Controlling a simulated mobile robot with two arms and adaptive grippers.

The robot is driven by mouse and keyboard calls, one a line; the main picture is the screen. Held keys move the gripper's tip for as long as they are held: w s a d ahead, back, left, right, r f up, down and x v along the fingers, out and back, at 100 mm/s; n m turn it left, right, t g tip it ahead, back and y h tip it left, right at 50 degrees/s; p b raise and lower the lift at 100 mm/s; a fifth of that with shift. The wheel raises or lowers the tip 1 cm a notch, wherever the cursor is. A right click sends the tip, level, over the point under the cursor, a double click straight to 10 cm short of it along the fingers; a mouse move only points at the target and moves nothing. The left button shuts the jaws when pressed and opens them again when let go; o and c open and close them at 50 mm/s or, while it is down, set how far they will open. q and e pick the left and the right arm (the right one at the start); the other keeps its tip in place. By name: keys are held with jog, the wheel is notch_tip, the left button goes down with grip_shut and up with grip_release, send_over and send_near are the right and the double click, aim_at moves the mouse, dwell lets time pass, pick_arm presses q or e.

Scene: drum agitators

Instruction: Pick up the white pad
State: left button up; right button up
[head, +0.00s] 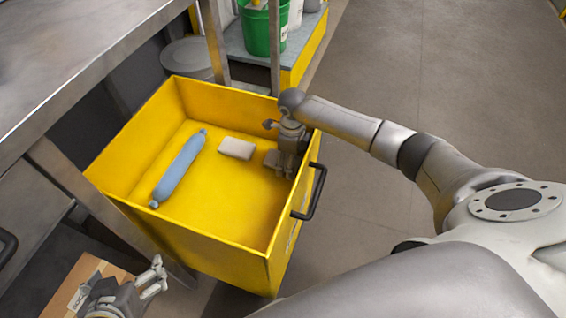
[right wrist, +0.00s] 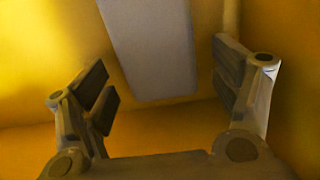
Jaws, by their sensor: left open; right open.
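The white pad (head: 237,148) is a small pale block lying on the floor of the yellow bin (head: 222,254), right of a blue roll. My right gripper (head: 275,160) reaches down into the bin at its right wall, just right of the pad and apart from it. In the right wrist view the pad (right wrist: 150,50) lies ahead between the two spread fingers of the right gripper (right wrist: 160,85), with nothing held. My left gripper (head: 153,277) is open and empty, outside the bin at the lower left.
The blue roll (head: 180,168) lies along the left part of the bin. A black handle (head: 314,192) sticks out from the bin's right side. A metal table (head: 70,60) stands at left, with a cardboard box (head: 82,280) below. A green bucket (head: 262,30) stands behind. The floor at right is clear.

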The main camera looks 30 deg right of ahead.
jog(key=shift+f, duration=0.15)
jog(key=shift+c, duration=0.3)
jog(key=c, duration=0.8)
jog(key=shift+c, duration=0.2)
